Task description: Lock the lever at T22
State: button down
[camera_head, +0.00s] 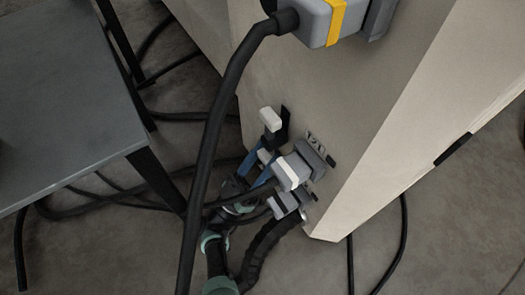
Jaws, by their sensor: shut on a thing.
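The low connector group sits on the beige cabinet's face. A grey plug housing with a pale lever-like piece (291,171) is below a dark, partly legible label (318,142); I cannot read T22 there. A second grey plug (285,203) with a black cable sits just below. To the left, a pale block (270,119) stands out in front of a black plate. My gripper (258,168), with blue fingers, comes up from below, left of the housing. It is shut on a small pale grey piece (265,156); whether this is the T22 lever is unclear.
A large grey connector with a yellow band (338,18) is above; its thick black cable (214,130) hangs across the view in front of the low area. A grey table (65,110) stands at left. Black cables lie on the floor. The cabinet face (400,60) is bare at right.

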aim_at(267, 130)
jog(key=shift+s+m+g+h, duration=0.2)
jog(key=shift+m+g+h, duration=0.45)
jog(key=shift+m, duration=0.25)
jog(key=shift+t, duration=0.25)
jog(key=shift+c, duration=1.6)
grip_release()
jog(key=shift+d, duration=0.1)
notch_tip(267, 130, up, 10)
jog(key=p, duration=0.9)
